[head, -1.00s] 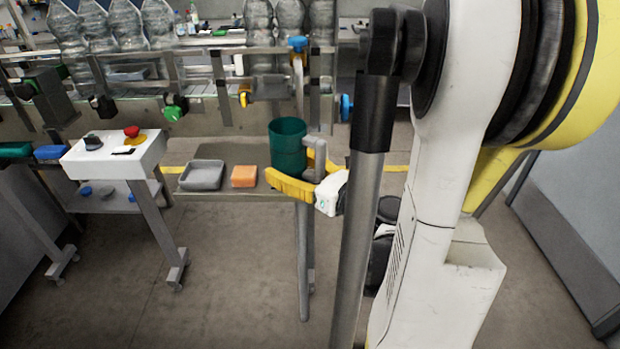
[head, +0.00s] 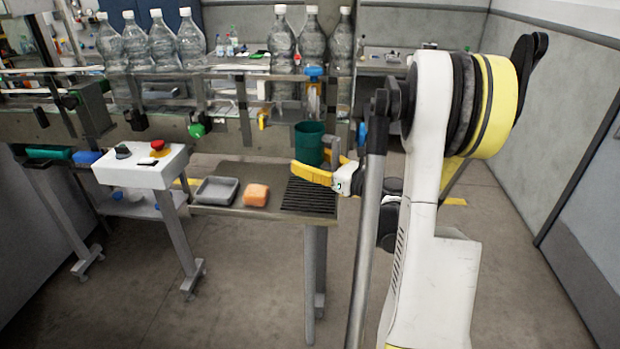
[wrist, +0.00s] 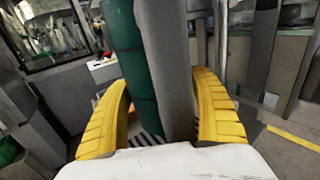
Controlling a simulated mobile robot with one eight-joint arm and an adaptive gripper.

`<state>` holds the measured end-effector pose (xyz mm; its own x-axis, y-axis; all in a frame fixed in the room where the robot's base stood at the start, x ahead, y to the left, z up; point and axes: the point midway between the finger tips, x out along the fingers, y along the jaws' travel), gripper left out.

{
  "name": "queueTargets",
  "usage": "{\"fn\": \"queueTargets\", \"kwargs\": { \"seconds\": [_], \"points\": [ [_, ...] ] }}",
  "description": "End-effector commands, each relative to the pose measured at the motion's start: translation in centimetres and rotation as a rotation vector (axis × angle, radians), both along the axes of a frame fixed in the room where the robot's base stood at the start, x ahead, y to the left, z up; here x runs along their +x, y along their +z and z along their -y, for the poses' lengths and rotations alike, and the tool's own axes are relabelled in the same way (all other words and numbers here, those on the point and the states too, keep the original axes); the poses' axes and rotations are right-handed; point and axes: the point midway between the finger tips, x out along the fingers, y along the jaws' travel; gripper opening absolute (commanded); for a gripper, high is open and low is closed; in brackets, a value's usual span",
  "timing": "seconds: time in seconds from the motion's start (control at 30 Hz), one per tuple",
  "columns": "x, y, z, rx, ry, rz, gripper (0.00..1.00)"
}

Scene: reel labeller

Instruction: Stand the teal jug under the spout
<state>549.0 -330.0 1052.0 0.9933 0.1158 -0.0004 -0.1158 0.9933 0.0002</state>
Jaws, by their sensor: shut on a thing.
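The teal jug (head: 309,146) is upright at the right end of the metal shelf, in line with the spout (head: 313,101) below a blue tap handle (head: 314,71). The jug's base is partly hidden by my gripper (head: 318,174), so I cannot tell whether it touches the black slotted grate (head: 308,200). In the wrist view, my gripper's yellow fingers (wrist: 160,85) are on either side of the jug's grey handle (wrist: 168,65). The teal body (wrist: 130,60) is just beyond, upright or nearly so.
A grey tray (head: 217,190) and an orange sponge (head: 256,194) lie on the shelf left of the grate. A white control box (head: 140,164) with a red button stands further left. Clear bottles (head: 283,42) stand on the conveyor behind. Floor in front is open.

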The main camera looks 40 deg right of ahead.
Motion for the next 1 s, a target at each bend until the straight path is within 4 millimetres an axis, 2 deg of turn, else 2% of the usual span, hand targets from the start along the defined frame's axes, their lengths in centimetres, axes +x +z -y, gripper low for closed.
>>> {"fn": "queueTargets", "kwargs": {
  "seconds": [0.1, 0.2, 0.37, 0.63, 1.0],
  "points": [
    [1.4, -0.2, 1.6, 0.000, 0.000, 0.000, 0.37],
    [1.2, -1.8, 1.4, 0.000, 0.000, 0.000, 0.37],
    [1.1, -2.6, 1.3, 0.000, 0.000, 0.000, 0.37],
    [1.2, -7.1, 1.5, 0.000, 0.000, 0.001, 0.37],
    [1.4, -7.1, 1.6, 0.000, 0.000, 0.000, 0.37]
  ]
}}
